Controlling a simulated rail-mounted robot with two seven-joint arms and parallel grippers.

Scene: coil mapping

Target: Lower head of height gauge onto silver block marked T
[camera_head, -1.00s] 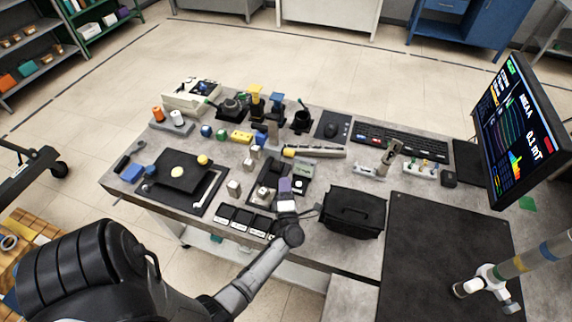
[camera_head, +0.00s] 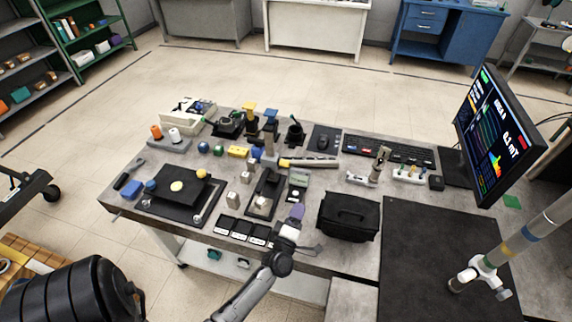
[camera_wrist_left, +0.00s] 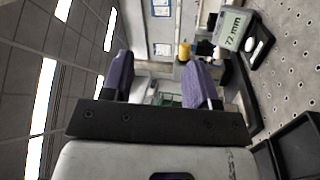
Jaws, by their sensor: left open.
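The height gauge (camera_head: 266,188) stands near the table's front, with a dark base and a pale display (camera_head: 299,180). A silver block (camera_head: 262,203) shows at the gauge's base. Other silver blocks (camera_head: 232,198) stand to its left and behind; I cannot read a T on any. My left gripper (camera_head: 297,212) is right of and nearer than the gauge, apparently apart from it. In the left wrist view its purple fingers (camera_wrist_left: 160,78) are spread with nothing between them. My right gripper is not seen.
Black labelled squares (camera_head: 245,231) lie at the front edge, left of my gripper. A black case (camera_head: 348,216) stands close on its right. A dark tray (camera_head: 180,200) with a raised plate is at the left. A monitor (camera_head: 490,135) stands at the right.

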